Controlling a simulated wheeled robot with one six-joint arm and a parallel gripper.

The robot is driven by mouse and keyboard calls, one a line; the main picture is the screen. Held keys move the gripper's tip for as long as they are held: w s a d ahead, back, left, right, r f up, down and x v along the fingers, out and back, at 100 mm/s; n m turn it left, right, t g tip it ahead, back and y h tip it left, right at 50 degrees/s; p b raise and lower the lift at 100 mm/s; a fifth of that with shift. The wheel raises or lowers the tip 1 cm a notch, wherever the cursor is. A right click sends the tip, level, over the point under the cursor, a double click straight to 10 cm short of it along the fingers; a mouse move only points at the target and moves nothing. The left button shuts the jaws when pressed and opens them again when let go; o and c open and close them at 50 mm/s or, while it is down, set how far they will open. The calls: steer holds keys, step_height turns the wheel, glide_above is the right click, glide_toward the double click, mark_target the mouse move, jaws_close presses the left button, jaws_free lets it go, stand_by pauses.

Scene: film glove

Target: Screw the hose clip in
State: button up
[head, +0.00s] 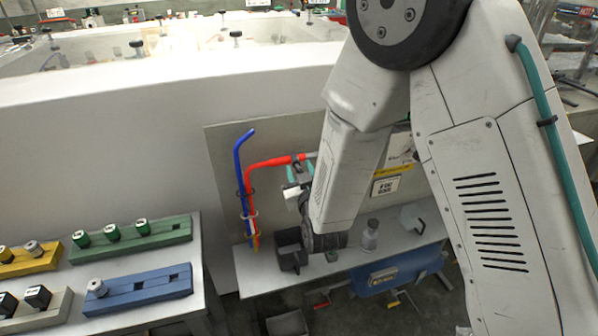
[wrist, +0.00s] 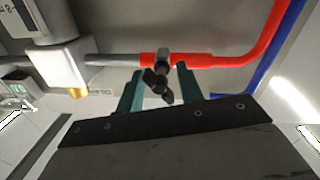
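A red hose (head: 265,163) runs along the upright panel; in the wrist view the red hose (wrist: 222,61) ends over a grey pipe (wrist: 115,60). The hose clip (wrist: 162,58) sits around the hose's end, with a dark wing-shaped screw (wrist: 158,85) facing my gripper. My gripper (wrist: 159,72) has its two teal fingers on either side of this screw. They stand apart, with small gaps beside the screw; contact is hard to judge. In the head view my gripper (head: 302,164) is at the hose's end, and my arm hides part of it.
A blue hose (head: 241,185) hangs left of the red one. A white block fitting (wrist: 58,65) holds the pipe. Below, a bench (head: 262,282) carries a black bin (head: 290,252) and a small bottle (head: 370,236). A table with coloured racks (head: 140,290) stands at left.

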jaws_close()
steer(key=shift+a, duration=0.1)
